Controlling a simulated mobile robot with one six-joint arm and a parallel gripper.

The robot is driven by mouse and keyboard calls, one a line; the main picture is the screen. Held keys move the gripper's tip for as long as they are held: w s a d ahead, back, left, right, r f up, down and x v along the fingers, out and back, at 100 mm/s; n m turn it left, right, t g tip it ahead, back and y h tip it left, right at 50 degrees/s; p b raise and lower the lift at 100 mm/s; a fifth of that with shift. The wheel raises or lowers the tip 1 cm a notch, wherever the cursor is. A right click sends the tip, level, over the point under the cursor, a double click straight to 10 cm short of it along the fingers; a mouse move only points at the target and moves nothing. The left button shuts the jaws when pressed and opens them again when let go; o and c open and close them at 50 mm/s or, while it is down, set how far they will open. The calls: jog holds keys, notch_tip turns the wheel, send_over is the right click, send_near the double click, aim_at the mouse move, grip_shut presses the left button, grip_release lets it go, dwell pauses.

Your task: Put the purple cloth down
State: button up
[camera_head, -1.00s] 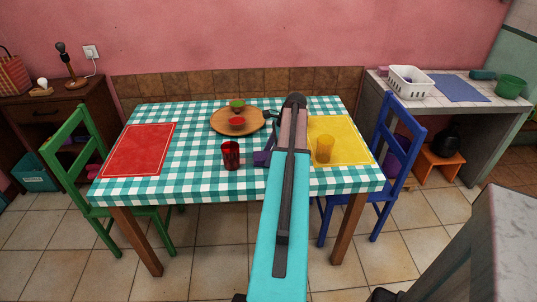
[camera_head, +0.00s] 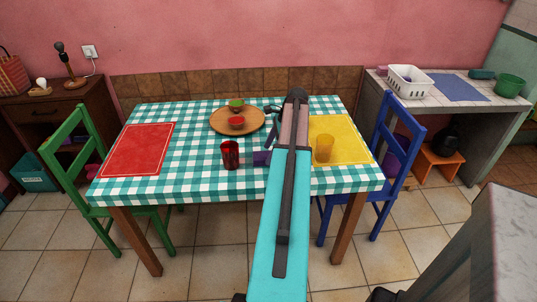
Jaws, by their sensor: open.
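The purple cloth (camera_head: 261,158) shows as a small patch on the checked tablecloth (camera_head: 200,187), just left of my arm and right of the dark red glass. Most of it is hidden behind my arm. My gripper (camera_head: 271,109) shows only in part past the left side of my arm, above the table and farther back than the visible cloth. It is open, and the visible patch of cloth is apart from it.
A red glass (camera_head: 230,154) stands near the cloth. A wooden plate (camera_head: 217,124) with a green and a red bowl is behind it. A yellow glass (camera_head: 324,148) stands on the yellow mat (camera_head: 348,128). The red mat (camera_head: 138,150) is bare.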

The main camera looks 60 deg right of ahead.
jog(key=v, duration=1)
jog(key=shift+r+b, duration=0.15)
jog(key=shift+b, duration=0.3)
jog(key=shift+r, duration=0.1)
